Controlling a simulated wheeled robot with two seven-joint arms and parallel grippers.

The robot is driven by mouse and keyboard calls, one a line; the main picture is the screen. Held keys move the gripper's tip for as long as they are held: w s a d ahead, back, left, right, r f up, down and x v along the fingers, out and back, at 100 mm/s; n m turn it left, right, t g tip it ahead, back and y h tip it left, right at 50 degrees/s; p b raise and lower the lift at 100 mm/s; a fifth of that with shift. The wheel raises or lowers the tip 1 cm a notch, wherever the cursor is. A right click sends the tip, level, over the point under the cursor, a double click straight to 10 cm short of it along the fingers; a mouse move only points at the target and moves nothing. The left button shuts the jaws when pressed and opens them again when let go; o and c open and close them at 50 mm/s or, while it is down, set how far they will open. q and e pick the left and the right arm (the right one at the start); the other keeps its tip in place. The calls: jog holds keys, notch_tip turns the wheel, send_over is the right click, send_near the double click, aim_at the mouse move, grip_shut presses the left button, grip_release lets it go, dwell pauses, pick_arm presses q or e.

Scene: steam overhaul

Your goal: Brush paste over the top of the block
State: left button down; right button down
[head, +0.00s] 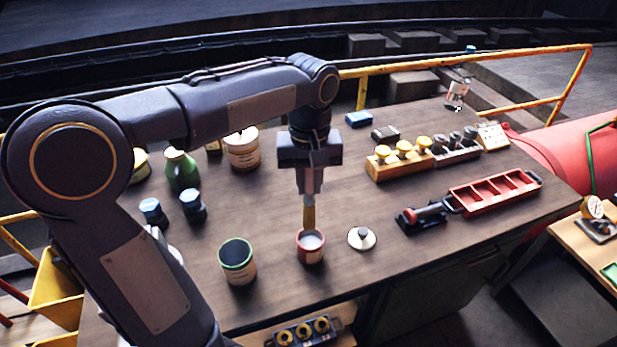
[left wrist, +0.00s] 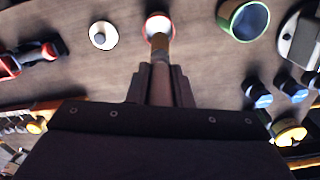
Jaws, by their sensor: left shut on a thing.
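My left gripper (head: 311,190) is shut on a brush (head: 309,217) with a tan lower end, pointing down. The brush's low end is at the mouth of a small red-rimmed pot (head: 311,255) holding pale paste; whether it touches the paste is not clear. In the left wrist view, the brush (left wrist: 161,48) reaches from between the fingers (left wrist: 160,82) to the pot (left wrist: 152,21). Which thing is the block is not certain; a blue block (head: 359,119) and a dark block (head: 385,132) lie behind the gripper, to its right. My right gripper is not in view.
A round lid (head: 361,239) lies right of the pot, and a green-rimmed can (head: 237,262) stands left. A red tray (head: 495,192), a yellow rack (head: 400,160) and a green bottle (head: 182,170) also stand on the table. Bare tabletop lies between the pot and rack.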

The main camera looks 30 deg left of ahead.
aim_at(311, 206)
pick_arm(q)
jog(key=shift+w+d+f, duration=0.1)
jog(key=shift+d+f, duration=0.05)
jog(key=shift+f+b, duration=0.2)
jog(key=shift+b, duration=0.15)
notch_tip(311, 206, down, 5)
jog(key=b, duration=0.4)
jog(key=shift+f+b, duration=0.1)
jog(key=shift+b, duration=0.25)
jog(key=shift+f+b, duration=0.35)
jog(key=shift+f, duration=0.15)
dwell(0.3)
jog(key=shift+f, duration=0.1)
dwell(1.0)
